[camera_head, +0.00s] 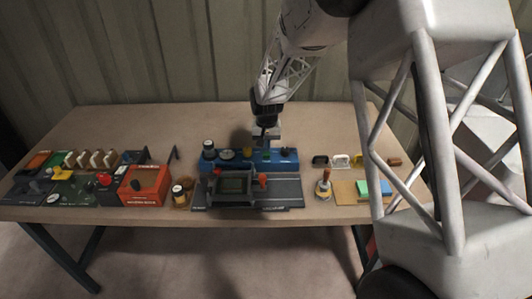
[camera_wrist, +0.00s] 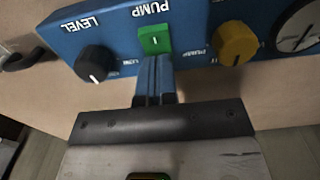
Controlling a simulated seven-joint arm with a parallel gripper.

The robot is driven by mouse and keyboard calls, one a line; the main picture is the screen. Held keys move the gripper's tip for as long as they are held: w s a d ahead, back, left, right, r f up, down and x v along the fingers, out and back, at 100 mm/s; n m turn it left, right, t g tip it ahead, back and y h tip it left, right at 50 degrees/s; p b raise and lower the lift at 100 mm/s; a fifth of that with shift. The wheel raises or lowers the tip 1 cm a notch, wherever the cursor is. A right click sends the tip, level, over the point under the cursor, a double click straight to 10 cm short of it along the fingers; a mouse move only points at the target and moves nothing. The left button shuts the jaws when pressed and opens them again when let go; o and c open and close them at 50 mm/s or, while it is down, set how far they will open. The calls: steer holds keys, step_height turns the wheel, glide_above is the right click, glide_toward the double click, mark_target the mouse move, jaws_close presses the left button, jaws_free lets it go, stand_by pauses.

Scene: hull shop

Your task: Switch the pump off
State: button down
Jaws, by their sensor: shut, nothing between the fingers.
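The blue control panel (camera_head: 285,155) sits at the middle of the table; it also fills the top of the wrist view (camera_wrist: 118,35). In the wrist view, a square green switch (camera_wrist: 154,40) bearing a short white line has the word PUMP above it. My gripper (camera_head: 265,141) is over the panel. Its fingers are together and empty, with their tips (camera_wrist: 155,62) right at the switch's near edge. I cannot tell whether they touch it. The fingers hide the panel face just below the switch.
A black knob (camera_wrist: 95,63) marked LEVEL is left of the switch. A yellow knob (camera_wrist: 235,43) and a round gauge (camera_wrist: 298,27) are to its right. In the head view, a dark unit with a screen (camera_head: 234,185) stands before the panel, and an orange box (camera_head: 145,185) is to the left.

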steer(key=shift+r, duration=3.35)
steer(key=s+d+r+t, duration=0.1)
steer(key=s+d+r, duration=0.55)
steer(key=s, duration=0.35)
steer(key=s+d+r, duration=0.5)
steer(key=s+r, duration=0.3)
steer(key=s, duration=0.3)
steer(key=s+d, duration=0.2)
steer(key=s, duration=0.9)
steer(key=s+d+t, duration=0.1)
steer(key=s+d, duration=0.2)
steer(key=s, duration=0.9)
steer(key=shift+s+d+t, duration=0.2)
steer(key=shift+d+t, duration=0.1)
steer(key=shift+d, duration=0.05)
steer(key=shift+r, duration=0.1)
